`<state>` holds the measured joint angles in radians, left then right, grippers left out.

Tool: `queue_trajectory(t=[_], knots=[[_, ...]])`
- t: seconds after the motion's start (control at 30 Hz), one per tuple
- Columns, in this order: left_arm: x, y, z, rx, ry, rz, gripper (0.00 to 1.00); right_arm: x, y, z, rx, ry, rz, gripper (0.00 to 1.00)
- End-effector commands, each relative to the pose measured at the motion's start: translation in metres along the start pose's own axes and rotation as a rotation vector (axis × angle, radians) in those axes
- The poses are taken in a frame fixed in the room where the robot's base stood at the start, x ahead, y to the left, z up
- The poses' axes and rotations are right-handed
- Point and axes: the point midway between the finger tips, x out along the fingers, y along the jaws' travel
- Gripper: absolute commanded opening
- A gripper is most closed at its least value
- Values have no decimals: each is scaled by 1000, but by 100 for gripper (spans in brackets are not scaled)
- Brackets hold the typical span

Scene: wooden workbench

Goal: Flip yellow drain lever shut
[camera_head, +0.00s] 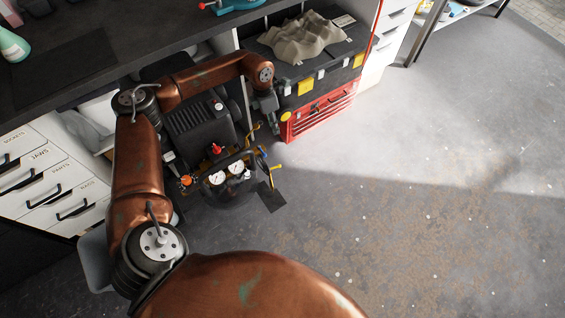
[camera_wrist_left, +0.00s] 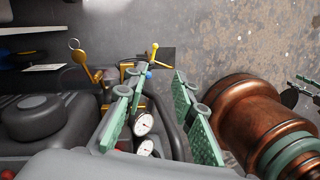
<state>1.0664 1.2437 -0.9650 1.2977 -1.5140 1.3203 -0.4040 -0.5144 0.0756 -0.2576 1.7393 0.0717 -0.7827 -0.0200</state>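The yellow drain lever (camera_head: 275,168) shows at the front end of a dark compressor (camera_head: 196,130), beside a blue knob. In the left wrist view, a yellow lever (camera_wrist_left: 153,53) with several arms stands beyond my fingertips, near a black flat plate. My left gripper (camera_head: 268,105) hangs above the compressor's far side. In the left wrist view my left gripper (camera_wrist_left: 160,88) shows two green fingers spread apart with nothing between them. It does not touch the lever. A grey and green piece at that view's right edge may be my right gripper, cut off.
Two white gauges (camera_head: 227,173), a red knob (camera_head: 215,149) and an orange knob (camera_head: 186,180) crowd the compressor's front. A red toolbox (camera_head: 320,112) stands just beyond. White drawers (camera_head: 50,180) are at left. The floor (camera_head: 430,210) to the right is clear.

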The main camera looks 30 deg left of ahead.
Motion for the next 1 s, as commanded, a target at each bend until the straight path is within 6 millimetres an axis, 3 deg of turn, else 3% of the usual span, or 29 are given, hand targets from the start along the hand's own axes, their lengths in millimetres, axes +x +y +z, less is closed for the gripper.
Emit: queue_trajectory(t=[0.03,0.2,0.3,0.4,0.6,1.0], knots=[[53,6,-7,-6,29,-22,25,11,-4,0,7,-3,-13,40],[135,13,-20,-17,78,-58,25,-6,-16,-26,17,17,-47,40],[169,16,-26,-22,98,-73,25,-18,-21,-39,21,28,-62,40],[187,17,-29,-24,110,-82,25,-29,-24,-47,23,37,-72,40],[200,17,-31,-25,116,-87,25,-36,-28,-56,24,56,-83,40],[257,12,-38,-24,118,-88,25,9,-44,-77,47,225,-131,40]])
